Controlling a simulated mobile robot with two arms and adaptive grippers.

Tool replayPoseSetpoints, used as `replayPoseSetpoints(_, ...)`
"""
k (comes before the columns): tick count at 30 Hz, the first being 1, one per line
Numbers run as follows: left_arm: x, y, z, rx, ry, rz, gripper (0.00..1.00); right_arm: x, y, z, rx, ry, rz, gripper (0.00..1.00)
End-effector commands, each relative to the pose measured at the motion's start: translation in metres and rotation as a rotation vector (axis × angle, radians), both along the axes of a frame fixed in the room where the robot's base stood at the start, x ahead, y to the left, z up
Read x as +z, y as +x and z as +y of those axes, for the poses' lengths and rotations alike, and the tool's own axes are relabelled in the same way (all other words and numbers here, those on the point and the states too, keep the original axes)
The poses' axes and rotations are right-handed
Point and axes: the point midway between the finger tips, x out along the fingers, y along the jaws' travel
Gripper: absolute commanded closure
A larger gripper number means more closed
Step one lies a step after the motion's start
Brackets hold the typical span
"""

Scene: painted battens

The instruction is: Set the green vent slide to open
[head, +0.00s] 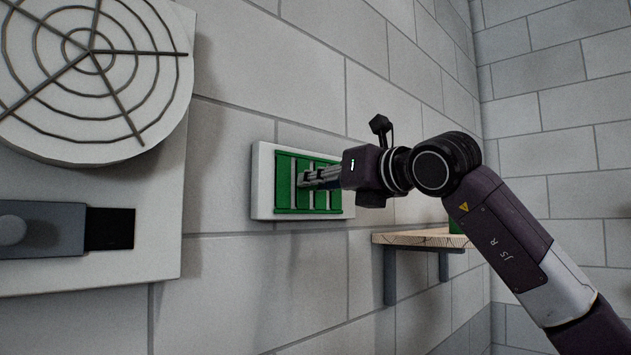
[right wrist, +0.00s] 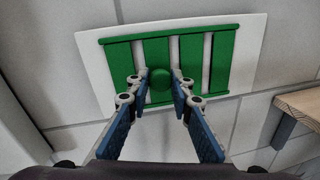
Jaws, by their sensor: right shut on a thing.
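The green vent slide (head: 284,184) is a slatted green panel on a white plate (head: 262,205) fixed to the block wall. Pale gaps show between its upright slats. In the right wrist view the vent slide (right wrist: 191,62) fills the top, with a round green knob (right wrist: 160,88) near its lower middle. My right gripper (head: 308,178) reaches the vent from the right; in the right wrist view its fingertips (right wrist: 161,84) are on either side of the knob, shut on it. My left gripper is not in view.
A round white fan housing with a wire guard (head: 92,75) and a grey slide with a knob (head: 45,230) sit on a panel at the left. A wooden shelf (head: 415,239) on brackets holds a green thing (head: 468,230), partly hidden by my right arm.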

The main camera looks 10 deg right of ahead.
Motion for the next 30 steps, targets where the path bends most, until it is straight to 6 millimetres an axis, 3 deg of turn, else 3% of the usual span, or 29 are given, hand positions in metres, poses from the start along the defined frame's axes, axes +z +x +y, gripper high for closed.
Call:
replayPoseSetpoints(4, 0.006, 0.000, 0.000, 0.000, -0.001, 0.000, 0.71, 0.002, 0.012, -0.019, -0.003, 0.004, 0.001, 1.00)
replayPoseSetpoints(12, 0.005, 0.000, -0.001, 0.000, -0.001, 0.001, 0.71, 0.002, 0.013, -0.022, -0.006, 0.003, -0.003, 1.00)
replayPoseSetpoints(13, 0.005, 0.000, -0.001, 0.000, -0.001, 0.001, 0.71, 0.002, 0.013, -0.022, -0.006, 0.003, -0.003, 0.76)
replayPoseSetpoints(17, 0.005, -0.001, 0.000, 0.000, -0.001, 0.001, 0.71, 0.002, 0.013, -0.021, -0.005, 0.002, -0.003, 0.62)
replayPoseSetpoints(26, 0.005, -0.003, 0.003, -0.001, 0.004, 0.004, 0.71, 0.001, 0.012, -0.020, -0.002, 0.002, -0.001, 0.62)
replayPoseSetpoints(30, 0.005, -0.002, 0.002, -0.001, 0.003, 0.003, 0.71, 0.001, 0.002, -0.026, -0.003, 0.001, -0.002, 0.62)
